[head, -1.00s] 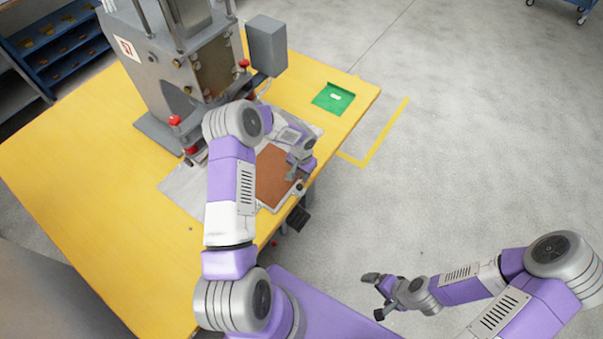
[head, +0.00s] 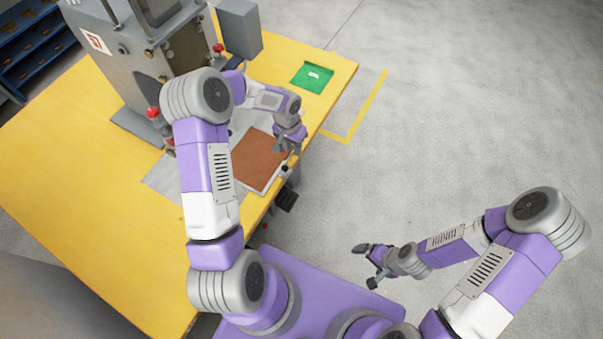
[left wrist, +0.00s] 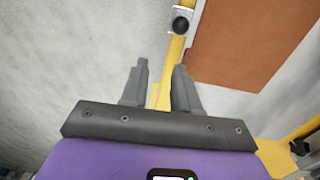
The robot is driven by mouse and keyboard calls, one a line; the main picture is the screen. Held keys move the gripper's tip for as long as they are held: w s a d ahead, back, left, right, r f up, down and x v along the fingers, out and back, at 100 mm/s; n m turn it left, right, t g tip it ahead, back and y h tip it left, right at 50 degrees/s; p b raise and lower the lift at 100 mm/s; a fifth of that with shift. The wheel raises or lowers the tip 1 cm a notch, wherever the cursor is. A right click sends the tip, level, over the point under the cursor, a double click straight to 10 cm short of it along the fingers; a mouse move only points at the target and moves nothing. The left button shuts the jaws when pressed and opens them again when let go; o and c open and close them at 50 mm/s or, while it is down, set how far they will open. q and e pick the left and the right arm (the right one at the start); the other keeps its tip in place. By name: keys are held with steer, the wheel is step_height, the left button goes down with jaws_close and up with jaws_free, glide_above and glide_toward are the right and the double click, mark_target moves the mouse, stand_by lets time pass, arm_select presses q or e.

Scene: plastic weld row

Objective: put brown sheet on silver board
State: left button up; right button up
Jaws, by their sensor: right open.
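The brown sheet (head: 258,158) lies flat on the silver board (head: 273,182), whose pale edge shows along the sheet's near right side. In the left wrist view the brown sheet (left wrist: 245,40) is at the upper right, with a strip of the silver board (left wrist: 228,101) below it. My left gripper (head: 288,147) is over the sheet's right edge in the head view. In the left wrist view its fingers (left wrist: 160,85) are apart, with nothing between them and the sheet beside them. My right gripper (head: 364,262) is open and empty over the floor, away from the table.
A grey press machine (head: 150,60) with red knobs stands on the yellow table (head: 70,170) behind my left arm. A green tray (head: 312,76) lies at the table's far right corner. The table's left part is clear, and open floor lies right.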

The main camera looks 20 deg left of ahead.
arm_select(q)
steer(key=s+d+f+n+h, duration=0.1)
steer(key=s+d+f+h, duration=0.1)
steer(key=s+d+f, duration=0.4)
steer(key=s+d+f+h, duration=0.1)
steer(key=s+d+f, duration=0.1)
steer(key=s+d, duration=0.4)
steer(key=s+d+f+n, duration=0.2)
steer(key=s+d, duration=0.2)
steer(key=s, duration=0.5)
steer(key=shift+d+f+n+t, duration=0.15)
steer(key=shift+f+n+t, duration=0.15)
steer(key=shift+f+n, duration=0.1)
steer(key=shift+f+b, duration=0.75)
steer(key=shift+b, duration=0.1)
